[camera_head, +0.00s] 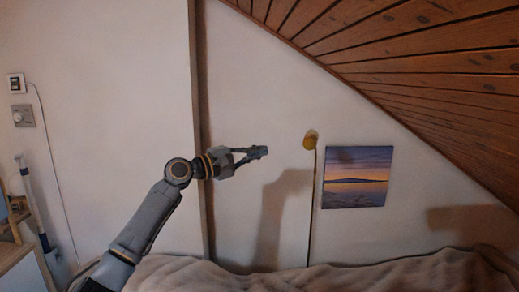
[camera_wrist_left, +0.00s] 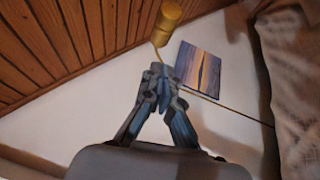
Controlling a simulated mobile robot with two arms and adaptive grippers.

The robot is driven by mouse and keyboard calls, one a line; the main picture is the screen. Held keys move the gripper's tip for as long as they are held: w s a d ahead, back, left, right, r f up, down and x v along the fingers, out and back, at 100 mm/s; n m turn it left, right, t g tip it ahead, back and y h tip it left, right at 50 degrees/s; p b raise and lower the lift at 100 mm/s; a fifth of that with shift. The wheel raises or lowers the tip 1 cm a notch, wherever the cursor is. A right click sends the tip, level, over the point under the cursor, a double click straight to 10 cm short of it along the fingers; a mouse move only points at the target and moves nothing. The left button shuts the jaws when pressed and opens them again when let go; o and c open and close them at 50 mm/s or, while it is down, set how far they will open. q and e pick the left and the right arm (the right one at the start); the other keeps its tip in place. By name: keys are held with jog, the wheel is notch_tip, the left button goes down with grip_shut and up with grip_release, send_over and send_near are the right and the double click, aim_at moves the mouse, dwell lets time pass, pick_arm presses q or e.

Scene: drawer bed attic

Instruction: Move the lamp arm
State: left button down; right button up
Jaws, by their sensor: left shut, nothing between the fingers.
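The lamp (camera_head: 310,140) has a small yellow-gold head on a thin upright pole (camera_head: 312,205) that stands against the white wall behind the bed. In the left wrist view the lamp head (camera_wrist_left: 167,14) shows at the top, past the fingertips, with the thin pole running down to the right. My left gripper (camera_head: 262,152) is shut and empty. It is to the left of the lamp head in the head view and apart from it. The fingers (camera_wrist_left: 158,70) also show closed together in the left wrist view. My right gripper is in neither view.
A sunset picture (camera_head: 357,177) hangs on the wall to the right of the lamp. A rumpled blanket (camera_head: 400,272) covers the bed below. The sloped wooden ceiling (camera_head: 420,50) comes down on the right. A wooden post (camera_head: 200,100) stands behind my left wrist.

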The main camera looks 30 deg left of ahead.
pick_arm(q)
jog(key=w+d+r+p, duration=0.1)
jog(key=w+d+p, duration=0.3)
jog(key=w+d, duration=0.2)
jog(key=shift+x, duration=0.8)
jog(key=shift+f, duration=0.15)
